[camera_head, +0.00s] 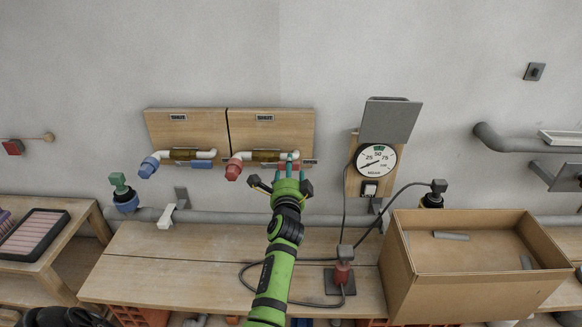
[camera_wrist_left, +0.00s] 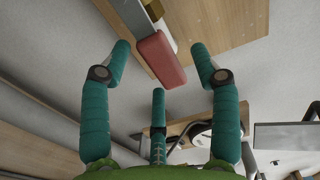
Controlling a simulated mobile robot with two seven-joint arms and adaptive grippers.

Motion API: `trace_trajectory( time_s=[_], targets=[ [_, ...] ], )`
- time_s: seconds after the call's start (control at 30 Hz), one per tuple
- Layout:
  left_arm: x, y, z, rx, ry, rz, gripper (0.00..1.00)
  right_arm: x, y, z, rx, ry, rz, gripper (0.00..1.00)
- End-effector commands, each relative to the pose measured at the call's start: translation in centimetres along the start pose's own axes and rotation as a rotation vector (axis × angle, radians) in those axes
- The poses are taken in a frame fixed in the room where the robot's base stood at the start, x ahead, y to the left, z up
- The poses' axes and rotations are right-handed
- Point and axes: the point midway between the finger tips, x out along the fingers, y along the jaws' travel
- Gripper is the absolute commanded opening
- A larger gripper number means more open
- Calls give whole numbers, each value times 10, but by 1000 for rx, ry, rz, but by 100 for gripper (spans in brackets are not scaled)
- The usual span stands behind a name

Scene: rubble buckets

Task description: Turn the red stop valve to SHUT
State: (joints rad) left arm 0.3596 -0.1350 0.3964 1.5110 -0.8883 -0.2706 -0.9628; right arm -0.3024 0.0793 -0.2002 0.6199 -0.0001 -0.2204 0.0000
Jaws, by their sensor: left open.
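On the right wooden panel (camera_head: 270,133), a pale pipe carries a brass-coloured body and a red end piece (camera_head: 234,168). A plate on the panel's top, seemingly reading SHUT, is too small to read surely. In the left wrist view, the red valve handle (camera_wrist_left: 160,58) is a red block beside wood. My left gripper (camera_head: 290,163) is open in front of the pipe's right end and hides the handle in the head view. In the wrist view, its teal fingers (camera_wrist_left: 159,75) spread around the handle, with no clear contact. My right gripper is out of view.
A similar panel (camera_head: 186,125) with a blue valve (camera_head: 201,164) is at left. A gauge (camera_head: 376,159) hangs at right above cables. A cardboard box (camera_head: 430,285) stands on the right of the bench (camera_head: 170,262). A grey pipe (camera_head: 240,218) runs along the wall.

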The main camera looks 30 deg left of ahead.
Motion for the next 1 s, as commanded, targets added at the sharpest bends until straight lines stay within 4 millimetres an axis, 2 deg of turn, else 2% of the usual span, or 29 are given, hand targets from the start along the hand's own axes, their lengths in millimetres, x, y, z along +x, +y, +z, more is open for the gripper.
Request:
trace_trajectory(
  time_s=[0.2,0.47,0.5,0.63,1.0],
  targets=[
    [17,0,0,0,0,-1,62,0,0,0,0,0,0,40],
    [18,0,0,0,0,0,62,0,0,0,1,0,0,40],
    [18,0,0,0,0,0,54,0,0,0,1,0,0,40],
    [18,0,0,0,0,0,2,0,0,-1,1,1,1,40],
    [23,-1,2,-22,0,-1,0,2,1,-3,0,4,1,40]
  ],
)
